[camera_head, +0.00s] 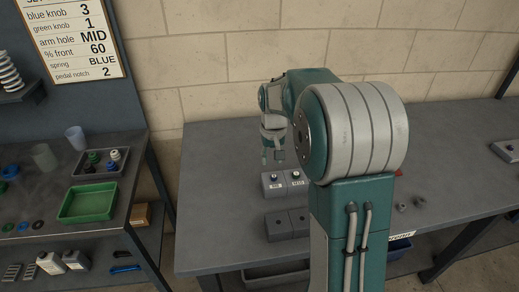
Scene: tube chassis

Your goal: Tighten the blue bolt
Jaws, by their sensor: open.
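My gripper (272,158) hangs over the grey workbench, fingers pointing down and apart, with nothing visible between them. Just below it stand two grey blocks with white labels, a left one (275,188) and a right one (298,183). Each has a small dark bolt-like piece on top, a left one (273,177) and a right one (295,174). The left piece looks slightly bluish, but both are too small to be sure of the colour. My gripper appears above them, and contact cannot be told.
Small grey cylinders (411,204) lie at right. The left bench holds a green tray (88,203) and a tray of coloured knobs (102,162). A settings board (71,42) hangs above.

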